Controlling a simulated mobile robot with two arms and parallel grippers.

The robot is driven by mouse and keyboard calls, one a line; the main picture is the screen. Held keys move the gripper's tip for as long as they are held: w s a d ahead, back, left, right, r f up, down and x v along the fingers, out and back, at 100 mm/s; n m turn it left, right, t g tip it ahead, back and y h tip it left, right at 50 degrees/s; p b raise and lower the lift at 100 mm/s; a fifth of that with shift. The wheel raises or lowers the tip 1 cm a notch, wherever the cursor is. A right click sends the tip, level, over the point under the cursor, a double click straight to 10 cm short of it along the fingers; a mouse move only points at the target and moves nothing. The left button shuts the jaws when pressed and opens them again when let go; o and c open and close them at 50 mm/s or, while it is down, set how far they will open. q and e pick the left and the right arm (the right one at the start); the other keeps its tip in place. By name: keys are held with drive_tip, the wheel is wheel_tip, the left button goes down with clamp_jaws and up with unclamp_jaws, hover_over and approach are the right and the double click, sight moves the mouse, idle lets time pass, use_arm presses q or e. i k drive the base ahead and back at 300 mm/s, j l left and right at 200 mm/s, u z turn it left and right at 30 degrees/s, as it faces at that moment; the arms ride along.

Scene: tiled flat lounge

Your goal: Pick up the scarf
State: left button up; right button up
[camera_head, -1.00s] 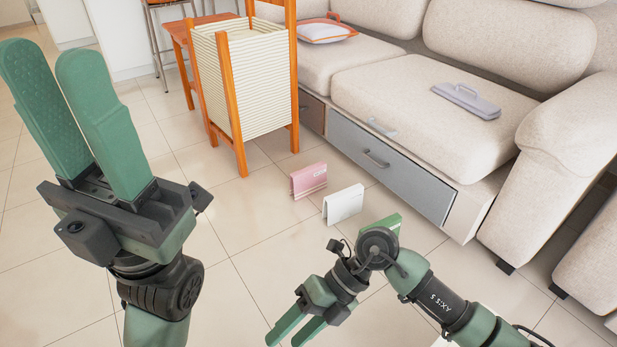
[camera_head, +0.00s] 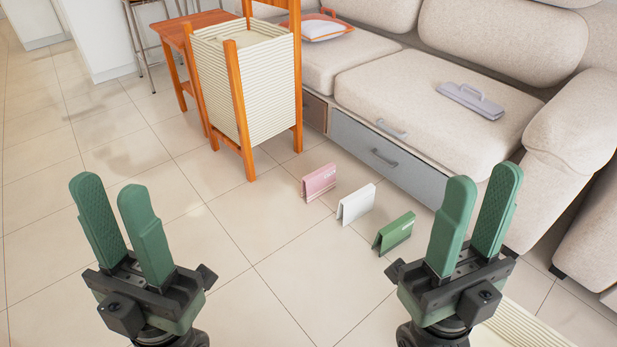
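I cannot make out anything that is plainly a scarf in this view. A flat lilac-grey item with a raised handle-like strip (camera_head: 472,101) lies on the sofa seat; I cannot tell what it is. My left gripper (camera_head: 111,187) is at the lower left above the floor, fingers apart and empty. My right gripper (camera_head: 483,180) is at the lower right, in front of the sofa, fingers apart and empty. Both are well away from the lilac-grey item.
A beige sofa (camera_head: 430,85) with grey drawers fills the right. Pink (camera_head: 319,181), white (camera_head: 356,204) and green (camera_head: 394,232) folded items stand on the tiles before it. A wood-framed basket (camera_head: 250,90) stands left of it. An orange-edged white item (camera_head: 322,28) lies on the sofa. Left floor is clear.

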sight(317, 183)
drive_tip(key=i+j+z, duration=0.15)
drive_tip(key=i, duration=0.35)
drive_tip(key=i+j+z, duration=0.15)
drive_tip(key=i+j, duration=0.2)
drive_tip(key=i+l+z, duration=0.1)
drive_tip(key=i+l, duration=0.15)
drive_tip(key=i, duration=0.25)
drive_tip(key=i+l+z, duration=0.1)
drive_tip(key=i, duration=0.4)
drive_tip(key=l, duration=0.1)
